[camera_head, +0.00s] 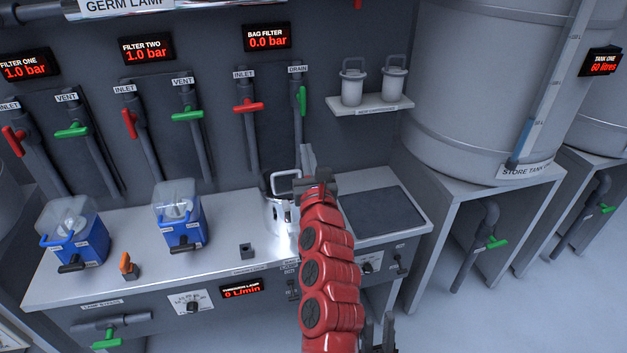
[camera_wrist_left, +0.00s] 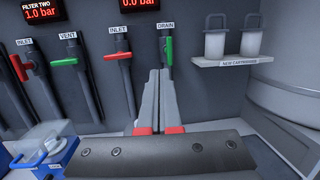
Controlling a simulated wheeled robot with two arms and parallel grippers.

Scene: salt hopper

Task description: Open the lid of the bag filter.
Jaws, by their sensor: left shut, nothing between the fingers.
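The bag filter (camera_head: 279,215) is a shiny steel vessel on the bench, partly hidden behind my red left arm. Its lid (camera_head: 281,185) has a dark loop handle and looks closed, but the arm hides its right side. My left gripper (camera_head: 306,150) is shut and empty, just above and right of the lid as pictured. In the left wrist view its fingers (camera_wrist_left: 158,100) are together and the bag filter does not show. Dark prongs at the bottom edge look like my right gripper (camera_head: 377,332); I cannot tell its opening.
The red inlet valve (camera_head: 249,106) and green drain valve (camera_head: 302,100) are on wall pipes behind. Two blue filter housings (camera_head: 181,222) (camera_head: 74,237) stand on the left. New cartridges sit on a shelf (camera_head: 370,106). A dark mat (camera_head: 383,210) lies clear on the right bench.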

